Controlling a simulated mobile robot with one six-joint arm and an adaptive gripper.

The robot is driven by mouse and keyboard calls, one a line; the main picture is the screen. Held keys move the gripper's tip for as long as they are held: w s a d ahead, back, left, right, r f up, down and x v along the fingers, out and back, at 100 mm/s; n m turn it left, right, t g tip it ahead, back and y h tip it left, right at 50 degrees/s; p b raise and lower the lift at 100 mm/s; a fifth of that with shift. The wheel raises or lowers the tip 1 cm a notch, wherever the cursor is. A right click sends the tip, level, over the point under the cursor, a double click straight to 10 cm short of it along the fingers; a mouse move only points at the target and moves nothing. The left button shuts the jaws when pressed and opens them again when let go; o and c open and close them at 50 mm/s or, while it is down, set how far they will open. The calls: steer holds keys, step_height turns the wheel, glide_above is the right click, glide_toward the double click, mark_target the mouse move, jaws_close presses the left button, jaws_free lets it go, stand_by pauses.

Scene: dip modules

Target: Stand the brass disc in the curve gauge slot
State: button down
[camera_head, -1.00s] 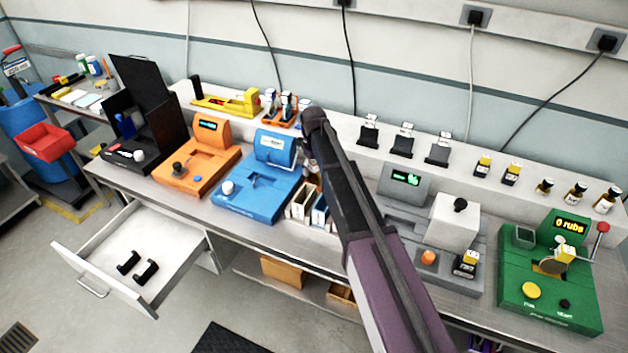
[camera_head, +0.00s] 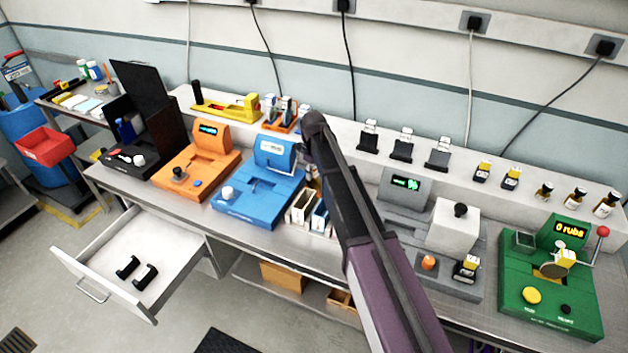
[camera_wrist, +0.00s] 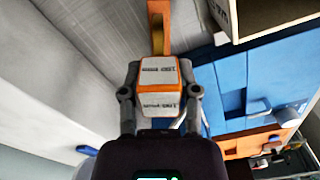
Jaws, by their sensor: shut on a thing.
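In the head view, a brownish round disc (camera_head: 552,270), which looks like the brass disc, sits on the green machine (camera_head: 518,300) at the right. I cannot tell whether it stands in a slot. The blue station (camera_head: 240,205) has a recess in its top, but I cannot tell which station is the curve gauge. My gripper is hidden behind my arm in the head view. In the wrist view, my gripper (camera_wrist: 160,95) is shut on an orange-edged block (camera_wrist: 160,73) with white labelled faces. The block's lower part is hidden.
The orange station (camera_head: 190,170) stands left of the blue one. Small cream bins (camera_head: 300,207) sit right of the blue station. A grey machine (camera_head: 440,272) stands between my arm and the green machine. An open drawer (camera_head: 100,250) juts out at the front left.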

steer(key=shift+r, duration=0.15)
step_height(320, 180, up, 10)
steer(key=p, duration=1)
stand_by(0.6)
steer(key=shift+r+p, duration=0.45)
steer(key=shift+p, duration=0.15)
steer(key=shift+s+f, duration=0.1)
